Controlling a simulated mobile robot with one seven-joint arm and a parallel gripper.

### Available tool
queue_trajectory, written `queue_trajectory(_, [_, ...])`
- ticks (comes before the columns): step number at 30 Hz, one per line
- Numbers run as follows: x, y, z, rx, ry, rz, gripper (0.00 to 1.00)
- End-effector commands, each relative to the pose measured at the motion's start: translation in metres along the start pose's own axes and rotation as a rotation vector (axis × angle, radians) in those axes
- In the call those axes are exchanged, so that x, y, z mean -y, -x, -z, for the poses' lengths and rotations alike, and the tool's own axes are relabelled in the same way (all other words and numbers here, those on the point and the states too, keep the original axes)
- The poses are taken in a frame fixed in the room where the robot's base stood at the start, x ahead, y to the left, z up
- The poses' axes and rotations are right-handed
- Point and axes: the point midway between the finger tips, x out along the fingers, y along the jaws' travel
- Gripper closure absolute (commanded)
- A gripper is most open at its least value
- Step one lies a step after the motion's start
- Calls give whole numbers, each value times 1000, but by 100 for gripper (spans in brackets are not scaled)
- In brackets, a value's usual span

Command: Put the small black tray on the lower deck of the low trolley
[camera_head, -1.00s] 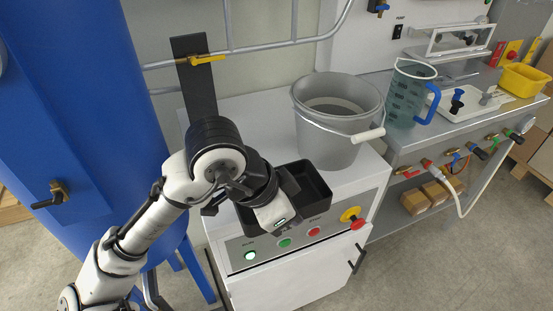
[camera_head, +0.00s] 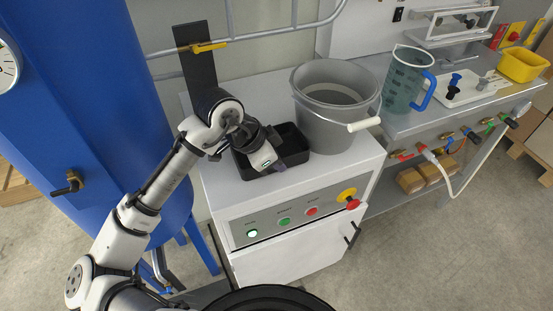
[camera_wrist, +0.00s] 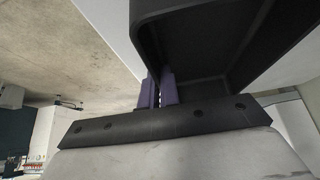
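The small black tray (camera_head: 293,138) is over the white cabinet top, left of the grey bucket. Whether it rests there or hangs just above is unclear. My gripper (camera_head: 277,168) is at its near side. In the wrist view the dark tray (camera_wrist: 205,35) fills the upper middle and right. The purple fingertips of my gripper (camera_wrist: 157,90) stand close together on both sides of the tray's wall, closed on it. The low trolley is not in view.
The grey bucket (camera_head: 325,128) stands close right of the tray. The cabinet (camera_head: 275,262) has buttons on its front. A blue tank (camera_head: 85,120) is at left. A bench with a jug (camera_head: 405,85) and yellow tub (camera_head: 522,65) is at right. Floor is clear at lower right.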

Motion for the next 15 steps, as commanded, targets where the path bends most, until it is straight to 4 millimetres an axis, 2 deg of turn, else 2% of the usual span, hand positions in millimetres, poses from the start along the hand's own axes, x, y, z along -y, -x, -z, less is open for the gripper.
queue_trajectory(11, [0,-5,-3,-1,0,0,100])
queue_trajectory(12, [0,-3,-2,0,0,0,91])
queue_trajectory(15, [0,-3,-2,0,0,0,78])
